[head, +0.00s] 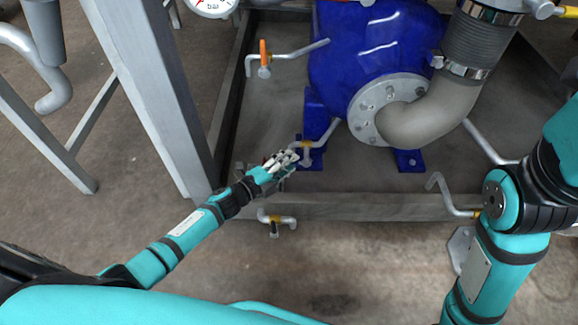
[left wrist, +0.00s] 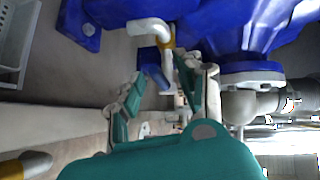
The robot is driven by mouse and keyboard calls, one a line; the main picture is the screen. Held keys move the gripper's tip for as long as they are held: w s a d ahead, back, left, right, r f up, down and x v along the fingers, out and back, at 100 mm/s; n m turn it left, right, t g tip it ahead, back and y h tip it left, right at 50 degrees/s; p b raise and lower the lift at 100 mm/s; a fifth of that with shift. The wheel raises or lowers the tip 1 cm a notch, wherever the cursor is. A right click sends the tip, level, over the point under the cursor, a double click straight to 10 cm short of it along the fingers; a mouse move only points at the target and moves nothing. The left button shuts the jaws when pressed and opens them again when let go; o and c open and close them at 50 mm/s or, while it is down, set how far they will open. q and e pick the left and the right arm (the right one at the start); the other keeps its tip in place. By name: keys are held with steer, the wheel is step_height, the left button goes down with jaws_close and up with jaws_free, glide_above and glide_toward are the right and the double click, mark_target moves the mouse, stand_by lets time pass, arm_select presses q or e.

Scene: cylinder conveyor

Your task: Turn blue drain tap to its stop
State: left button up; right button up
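The drain tap shows in the left wrist view as a pale bent pipe with a brass valve body (left wrist: 168,40) and a blue handle (left wrist: 154,76). In the head view its brass body (head: 306,144) sits low beside the foot of the blue pump, and its handle is mostly hidden by my gripper. My left gripper (head: 287,160) is at the tap. In the left wrist view its two fingers (left wrist: 160,72) stand apart, with the blue handle in or just beyond the gap. I cannot tell if they touch it. My right gripper is out of view.
The blue pump (head: 365,50) with a grey bent pipe (head: 425,115) stands behind the tap. An orange-handled tap (head: 264,58) is further back. Another tap (head: 275,221) with a dark handle is in front of the frame beam (head: 350,207). A grey post (head: 160,90) stands left.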

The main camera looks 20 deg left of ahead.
arm_select(q)
steer(key=shift+w+d, duration=0.15)
steer(key=shift+w, duration=0.15)
jaws_close()
stand_by(0.4)
